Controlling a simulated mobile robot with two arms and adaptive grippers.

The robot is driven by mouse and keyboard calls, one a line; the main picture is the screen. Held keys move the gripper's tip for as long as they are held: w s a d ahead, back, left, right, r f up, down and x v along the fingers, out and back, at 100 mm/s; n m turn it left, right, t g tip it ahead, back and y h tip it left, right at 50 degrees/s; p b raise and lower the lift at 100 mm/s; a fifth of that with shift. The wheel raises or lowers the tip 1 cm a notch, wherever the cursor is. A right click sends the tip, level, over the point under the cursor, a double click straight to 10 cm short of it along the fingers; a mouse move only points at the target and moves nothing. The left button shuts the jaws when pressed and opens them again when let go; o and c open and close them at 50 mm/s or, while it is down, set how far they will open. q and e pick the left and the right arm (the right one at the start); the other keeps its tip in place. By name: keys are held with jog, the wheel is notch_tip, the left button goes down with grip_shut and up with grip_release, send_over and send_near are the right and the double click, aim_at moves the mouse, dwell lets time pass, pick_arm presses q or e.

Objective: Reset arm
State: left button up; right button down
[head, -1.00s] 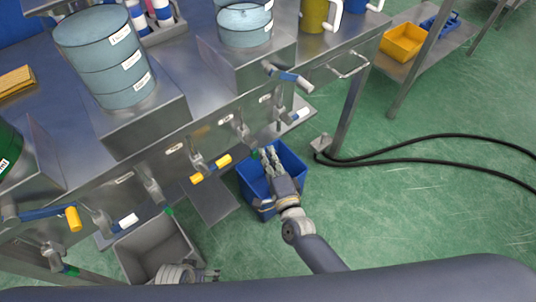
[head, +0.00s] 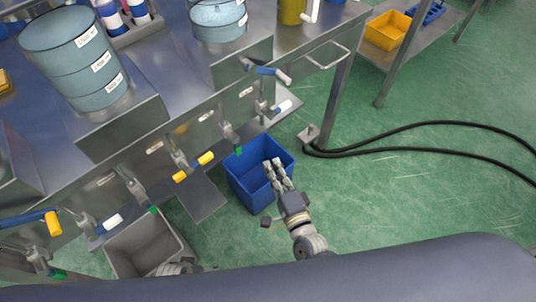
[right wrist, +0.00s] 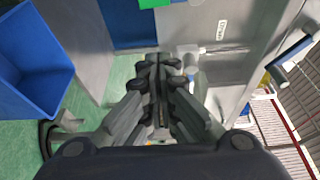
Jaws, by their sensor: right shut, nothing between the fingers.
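My right gripper (head: 272,163) is shut and empty. In the head view its fingertips overlap the right part of a blue bin (head: 247,192) below the bench. In the right wrist view the closed fingers (right wrist: 158,65) point up the middle, and the blue bin (right wrist: 35,65) is at the left, apart from the fingers. Only a small grey part of what looks like my left gripper or wrist (head: 178,269) shows at the bottom, by the grey bin; its fingers cannot be made out.
A steel bench with several valves, yellow (head: 205,158) and white handles, and a large blue-grey drum (head: 72,60) fills the left. A grey bin (head: 145,243) stands beneath it. A yellow tray (head: 385,32) sits on a side table. A black hose (head: 400,132) crosses the open green floor.

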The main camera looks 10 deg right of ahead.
pick_arm(q)
jog(key=shift+a+f, duration=0.1)
jog(key=shift+f, duration=0.05)
pick_arm(e)
jog(key=shift+s, duration=0.45)
